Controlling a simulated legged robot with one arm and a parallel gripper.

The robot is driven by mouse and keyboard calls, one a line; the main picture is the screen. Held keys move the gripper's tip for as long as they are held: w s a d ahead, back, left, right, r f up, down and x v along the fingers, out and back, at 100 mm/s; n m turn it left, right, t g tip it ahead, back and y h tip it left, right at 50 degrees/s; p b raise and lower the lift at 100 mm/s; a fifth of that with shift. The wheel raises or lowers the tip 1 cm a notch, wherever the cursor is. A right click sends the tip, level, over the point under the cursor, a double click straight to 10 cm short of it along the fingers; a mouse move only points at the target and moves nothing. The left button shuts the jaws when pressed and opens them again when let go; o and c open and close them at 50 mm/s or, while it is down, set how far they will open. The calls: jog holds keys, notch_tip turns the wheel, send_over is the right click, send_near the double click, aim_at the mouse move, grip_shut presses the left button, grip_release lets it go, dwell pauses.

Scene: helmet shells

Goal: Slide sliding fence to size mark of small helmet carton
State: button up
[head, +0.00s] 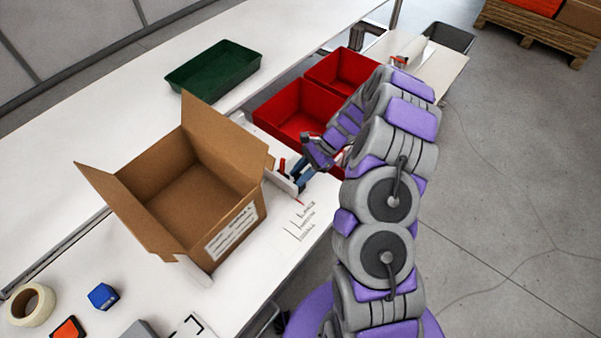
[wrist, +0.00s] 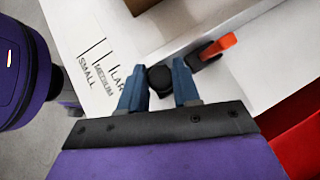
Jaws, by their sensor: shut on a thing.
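The sliding fence (head: 281,181) is a low white bar beside the open carton (head: 228,190), on its right. A black knob (wrist: 160,77) stands at the fence. My gripper (wrist: 160,88) has its blue fingers on either side of this knob and is shut on it. In the head view my gripper (head: 298,180) reaches down at the fence, and the knob is hidden there. The size marks (head: 297,222) read small, medium and large; they also show in the wrist view (wrist: 98,65). The fence lies nearest the large mark, on the side away from small.
An orange-red lever (wrist: 217,47) sits on the fence beside the knob. Two red bins (head: 298,113) stand behind my gripper, and a green tray (head: 213,68) lies farther back. Tape (head: 30,304) and a blue block (head: 102,296) lie at front left. The table around the marks is clear.

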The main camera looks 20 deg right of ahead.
jog(key=shift+w+d, duration=0.1)
jog(key=shift+d, duration=0.15)
grip_shut()
jog(key=shift+a, duration=0.15)
jog(key=s+a+p, duration=0.1)
jog(key=s+a, duration=0.3)
jog(key=a, duration=0.1)
jog(key=s+a+p, duration=0.1)
jog(key=s+a, duration=0.1)
jog(key=shift+a+p, duration=0.35)
jog(key=shift+a, duration=0.05)
jog(key=shift+f, duration=0.1)
jog(key=o, duration=0.6)
grip_release()
jog(key=shift+w+d, duration=0.1)
jog(key=shift+d, duration=0.1)
